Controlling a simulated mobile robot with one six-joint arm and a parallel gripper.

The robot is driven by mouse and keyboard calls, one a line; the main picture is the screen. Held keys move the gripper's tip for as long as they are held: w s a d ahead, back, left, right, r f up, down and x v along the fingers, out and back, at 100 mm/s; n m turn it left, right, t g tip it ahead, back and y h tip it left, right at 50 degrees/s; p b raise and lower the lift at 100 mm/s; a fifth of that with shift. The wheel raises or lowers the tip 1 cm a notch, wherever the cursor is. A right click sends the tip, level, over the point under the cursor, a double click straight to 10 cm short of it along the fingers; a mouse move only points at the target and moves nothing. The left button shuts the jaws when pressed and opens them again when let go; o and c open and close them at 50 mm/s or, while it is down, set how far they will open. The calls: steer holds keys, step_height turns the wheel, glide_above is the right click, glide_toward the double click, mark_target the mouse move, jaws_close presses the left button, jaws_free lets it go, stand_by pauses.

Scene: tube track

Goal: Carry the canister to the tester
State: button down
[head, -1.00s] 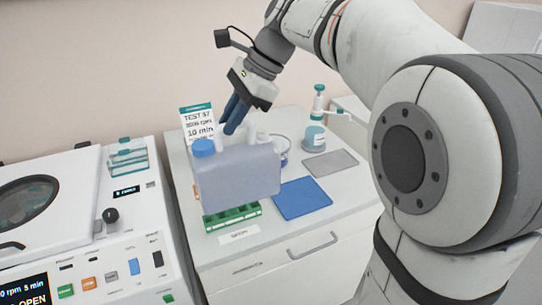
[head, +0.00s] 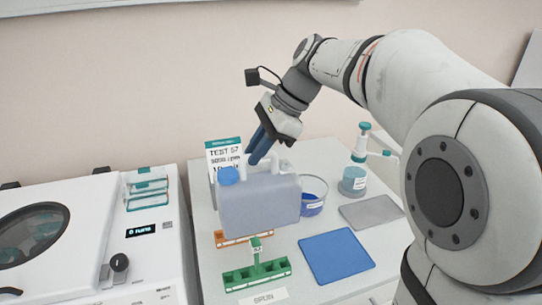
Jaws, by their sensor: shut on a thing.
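The canister (head: 258,206) is a translucent grey-blue jug with a blue cap and a pale handle, seen in the head view above the white bench (head: 322,238). My gripper (head: 258,155) has its dark blue fingers shut on the canister's handle and holds it about upright, in front of a test card. The fingertips are partly hidden at the handle. At the left is a white machine (head: 100,270) with a round window in its lid and a small dark display; I cannot tell whether it is the tester.
A green rack (head: 257,275) and an orange rack (head: 230,239) are below the canister. A blue mat (head: 336,256), a grey mat (head: 371,211), a bowl of blue liquid (head: 313,198) and a pump bottle (head: 354,178) lie to the right. The test card (head: 224,152) stands behind.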

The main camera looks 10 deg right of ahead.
mark_target(261, 202)
steer(key=f, duration=1.4)
steer(key=shift+w+d+f, duration=0.15)
steer(key=shift+d+f, duration=0.05)
steer(key=shift+f, duration=0.05)
steer(key=c, duration=1.4)
jaws_free()
